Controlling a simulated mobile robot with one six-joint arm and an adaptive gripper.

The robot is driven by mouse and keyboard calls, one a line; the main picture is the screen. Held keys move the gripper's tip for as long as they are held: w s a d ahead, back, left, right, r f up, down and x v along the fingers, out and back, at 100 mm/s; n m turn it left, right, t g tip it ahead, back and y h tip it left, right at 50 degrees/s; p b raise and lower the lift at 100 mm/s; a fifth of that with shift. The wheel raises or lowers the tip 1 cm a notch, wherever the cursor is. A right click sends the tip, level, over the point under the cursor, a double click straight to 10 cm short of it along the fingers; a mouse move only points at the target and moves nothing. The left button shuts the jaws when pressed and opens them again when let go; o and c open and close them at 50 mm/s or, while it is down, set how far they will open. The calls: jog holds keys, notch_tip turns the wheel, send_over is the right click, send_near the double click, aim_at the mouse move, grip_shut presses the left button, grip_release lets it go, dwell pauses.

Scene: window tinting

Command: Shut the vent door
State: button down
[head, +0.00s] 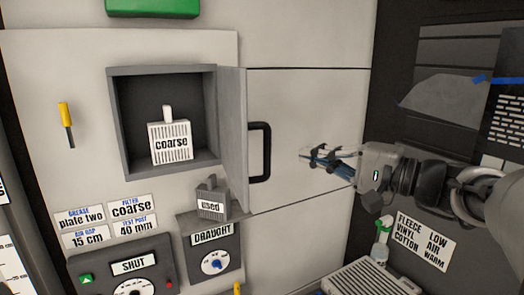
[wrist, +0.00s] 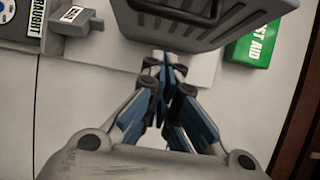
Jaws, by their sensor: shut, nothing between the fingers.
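The vent door (head: 232,135) is grey and stands open, swung out from the right side of the square vent opening (head: 114,120). Its black handle (head: 261,152) sticks out on the right. In the wrist view the ridged grey face of the door (wrist: 228,20) and the handle (wrist: 180,18) show at the top, just beyond my fingertips. My gripper (head: 312,160) is to the right of the door and handle, apart from them in the head view. Its blue fingers (wrist: 165,72) are shut and empty.
A grey block marked used (head: 212,200) sits on the draught box (head: 212,252), below the door; it also shows in the wrist view (wrist: 76,19). A green first aid box (wrist: 254,46) is on the wall. The wall right of the handle is bare.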

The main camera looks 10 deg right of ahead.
jog(key=a, duration=0.4)
jog(key=shift+w+a+p, duration=0.3)
jog(key=shift+w+a, duration=0.05)
jog(key=shift+w, duration=0.05)
